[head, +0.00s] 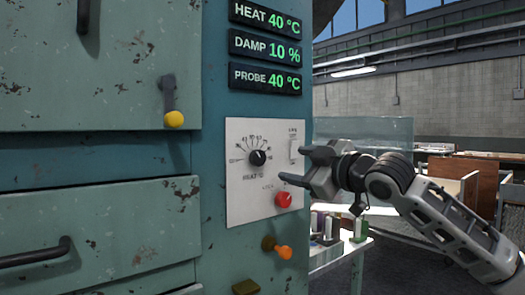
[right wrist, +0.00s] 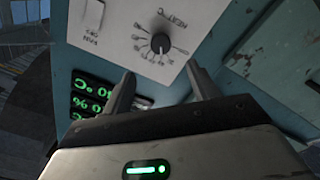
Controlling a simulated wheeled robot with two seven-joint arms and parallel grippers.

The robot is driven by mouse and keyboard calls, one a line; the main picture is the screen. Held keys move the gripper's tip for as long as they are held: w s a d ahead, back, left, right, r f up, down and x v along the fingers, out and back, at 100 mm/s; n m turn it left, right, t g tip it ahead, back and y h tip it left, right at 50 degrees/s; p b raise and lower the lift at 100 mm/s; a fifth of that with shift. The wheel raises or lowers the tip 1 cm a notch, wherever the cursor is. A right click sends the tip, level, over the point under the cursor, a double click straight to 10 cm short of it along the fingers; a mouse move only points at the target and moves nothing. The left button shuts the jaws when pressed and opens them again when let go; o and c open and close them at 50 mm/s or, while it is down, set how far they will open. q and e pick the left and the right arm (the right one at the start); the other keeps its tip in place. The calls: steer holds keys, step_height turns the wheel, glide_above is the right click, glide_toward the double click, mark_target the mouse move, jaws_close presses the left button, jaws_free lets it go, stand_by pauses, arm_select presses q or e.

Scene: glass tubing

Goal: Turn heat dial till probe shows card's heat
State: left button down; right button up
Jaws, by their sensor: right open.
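The heat dial (head: 258,157) is a black knob with a white pointer on a white control panel (head: 240,205), ringed by a number scale. It also shows in the right wrist view (right wrist: 160,43), beyond the fingertips. The displays read HEAT 40 °C (head: 265,18), DAMP 10 % (head: 265,47) and PROBE 40 °C (head: 265,79). My right gripper (head: 292,165) is open and empty, in front of the panel to the right of the dial, apart from it. It also shows in the right wrist view (right wrist: 162,90). No card can be made out. My left gripper is not in view.
A switch (head: 294,151) and a red knob (head: 283,200) share the panel. An orange knob (head: 284,252) sits below. Green cabinet doors with handles and a yellow-tipped latch (head: 174,119) fill the left. A table (head: 345,252) with small items stands at the right.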

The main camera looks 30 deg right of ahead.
mark_target(261, 159)
steer(key=w+p, duration=0.1)
steer(key=w, duration=0.3)
steer(key=w+p, duration=0.1)
steer(key=w, duration=0.2)
steer(key=w+a+p, duration=0.1)
steer(key=w, duration=0.3)
steer(key=shift+w, duration=0.8)
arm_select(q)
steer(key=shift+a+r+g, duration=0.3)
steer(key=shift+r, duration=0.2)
